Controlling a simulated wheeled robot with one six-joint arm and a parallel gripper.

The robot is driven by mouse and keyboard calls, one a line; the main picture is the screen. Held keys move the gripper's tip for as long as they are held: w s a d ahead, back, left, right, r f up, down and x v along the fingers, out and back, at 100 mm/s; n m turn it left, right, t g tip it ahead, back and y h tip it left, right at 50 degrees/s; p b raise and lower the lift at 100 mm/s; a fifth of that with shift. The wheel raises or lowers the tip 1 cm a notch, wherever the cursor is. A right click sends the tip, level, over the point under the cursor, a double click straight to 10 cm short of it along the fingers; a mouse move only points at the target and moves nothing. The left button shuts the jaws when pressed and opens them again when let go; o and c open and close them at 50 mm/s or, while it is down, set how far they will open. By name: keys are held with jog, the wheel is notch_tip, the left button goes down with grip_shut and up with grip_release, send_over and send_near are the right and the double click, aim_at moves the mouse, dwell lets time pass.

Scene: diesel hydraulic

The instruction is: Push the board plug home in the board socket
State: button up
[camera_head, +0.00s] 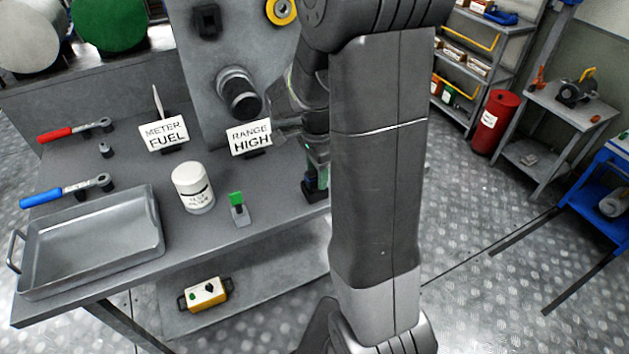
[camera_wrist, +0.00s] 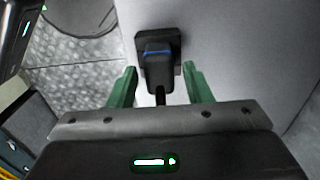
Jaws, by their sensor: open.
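In the wrist view, the black board plug (camera_wrist: 158,63) with a blue band stands at the black board socket (camera_wrist: 173,37) on the grey board (camera_wrist: 230,45). A dark cable or stem runs from the plug towards my gripper. I cannot tell how deep the plug sits. My gripper (camera_wrist: 160,67) is open, with its green fingers to the left and right of the plug and a gap on each side. In the head view, my arm hides the plug and most of the gripper.
The bench (camera_head: 120,185) carries a METER FUEL sign (camera_head: 164,133), a RANGE HIGH sign (camera_head: 250,138), a white canister (camera_head: 193,188), a small green-topped part (camera_head: 238,206), a metal tray (camera_head: 95,250) and two wrenches. A dark round fitting (camera_head: 239,93) juts from the panel.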

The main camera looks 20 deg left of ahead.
grip_shut()
jog(key=shift+r, duration=0.1)
jog(key=shift+r, duration=0.1)
jog(key=shift+r+p, duration=1.45)
jog(key=shift+r, duration=0.2)
jog(key=shift+r, duration=0.1)
jog(key=shift+r+p, duration=1.55)
jog(key=shift+r, duration=0.4)
